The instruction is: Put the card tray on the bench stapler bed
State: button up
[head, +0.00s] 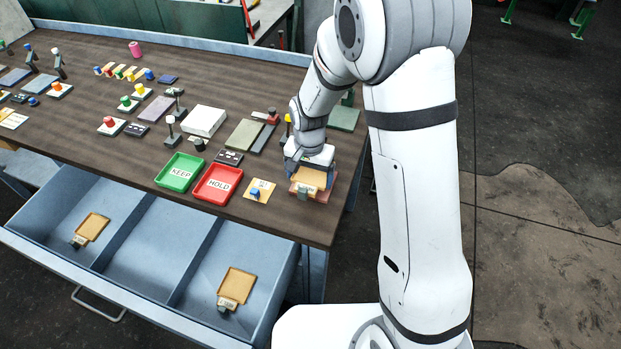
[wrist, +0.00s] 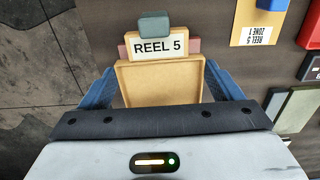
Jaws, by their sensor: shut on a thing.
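My gripper (head: 311,164) is at the right end of the bench, pointing down. Its blue fingers (wrist: 160,90) are shut on the sides of a shallow tan card tray (wrist: 160,82). The tray carries a white label reading REEL 5 and a grey-green block at its end; it also shows in the head view (head: 311,178). A reddish-brown base (head: 324,194), seemingly the bench stapler bed, shows around and under the tray. It peeks out either side of the label in the wrist view (wrist: 195,45). I cannot tell whether tray and base touch.
A yellow card (head: 259,191) with a blue piece, a red HOLD tray (head: 225,168) and a green KEEP tray (head: 166,185) lie to the left. The open drawer (head: 140,262) holds two similar tan trays. Several blocks and buttons crowd the bench behind.

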aim_at(311, 180)
jog(key=shift+w+d, duration=0.2)
jog(key=shift+w, duration=0.2)
jog(key=shift+f+b, duration=0.95)
jog(key=shift+f, duration=0.8)
jog(key=shift+f, duration=0.2)
jog(key=o, duration=0.8)
jog(key=shift+r, duration=0.1)
